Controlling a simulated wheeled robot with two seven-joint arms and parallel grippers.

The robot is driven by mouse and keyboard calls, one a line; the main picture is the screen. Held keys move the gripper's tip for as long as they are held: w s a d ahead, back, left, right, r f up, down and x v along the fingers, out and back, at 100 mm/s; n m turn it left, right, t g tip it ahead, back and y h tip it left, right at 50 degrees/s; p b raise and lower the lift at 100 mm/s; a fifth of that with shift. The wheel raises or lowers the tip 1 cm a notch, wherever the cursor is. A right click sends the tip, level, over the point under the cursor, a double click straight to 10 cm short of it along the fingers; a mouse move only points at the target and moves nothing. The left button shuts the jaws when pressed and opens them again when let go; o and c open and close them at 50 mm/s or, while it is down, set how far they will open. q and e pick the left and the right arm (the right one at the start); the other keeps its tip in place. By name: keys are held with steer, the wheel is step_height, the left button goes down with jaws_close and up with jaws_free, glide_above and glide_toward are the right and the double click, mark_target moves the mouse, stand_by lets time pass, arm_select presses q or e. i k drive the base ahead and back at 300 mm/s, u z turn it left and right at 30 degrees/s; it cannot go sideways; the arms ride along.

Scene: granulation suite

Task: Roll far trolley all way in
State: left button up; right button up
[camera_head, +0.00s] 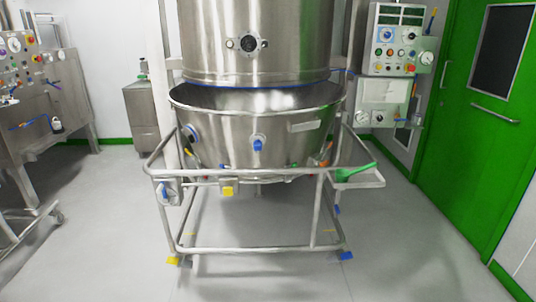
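A steel trolley stands in the centre, with a tubular push rail (270,174) at the front and a lower frame bar (255,249). It carries a wide steel bowl (225,135) with a blue-handled fitting on its front. A steel cylindrical vessel (215,45) with a blue seal along its bottom edge is above the bowl. The bowl's front rim shows forward of the vessel, and part of its inside is visible. Whether the bowl is centred under the vessel I cannot tell. The trolley's feet show yellow (173,260) and blue (346,255) parts. Neither of my grippers is in view.
A green scoop-like item (356,172) lies on the trolley's right side shelf. A control panel (400,42) is on the right, beside a green door (480,120). Steel equipment (60,95) stands at the left and a grey cabinet (143,115) behind. Floor in front is clear.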

mark_target(370, 178)
steer(key=z, duration=0.1)
steer(key=i, duration=1.8)
steer(key=z, duration=0.3)
